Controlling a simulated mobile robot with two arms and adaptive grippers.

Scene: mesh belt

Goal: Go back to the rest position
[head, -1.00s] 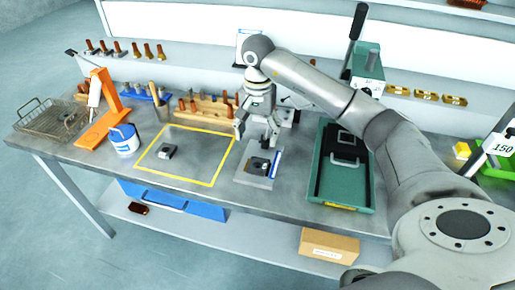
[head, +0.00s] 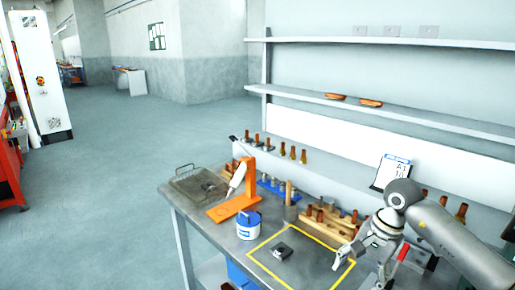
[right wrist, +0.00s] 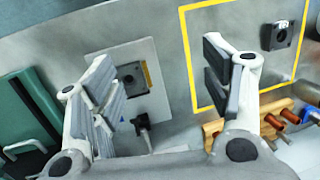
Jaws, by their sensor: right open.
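My right gripper (head: 362,268) is at the lower right of the head view, above the bench beside the yellow-outlined area. In the right wrist view its two fingers (right wrist: 165,92) stand wide apart with nothing between them. A light plate (right wrist: 155,105) with a dark square part (right wrist: 128,74) on it lies below the fingers. My left gripper is not in view.
A second dark part (head: 282,250) lies inside the yellow outline (head: 262,240). An orange stand (head: 238,203), a blue-white can (head: 249,225) and a wire basket (head: 200,185) are on the bench (head: 190,213). A green tray (right wrist: 28,125) is beside the plate. Open floor lies left.

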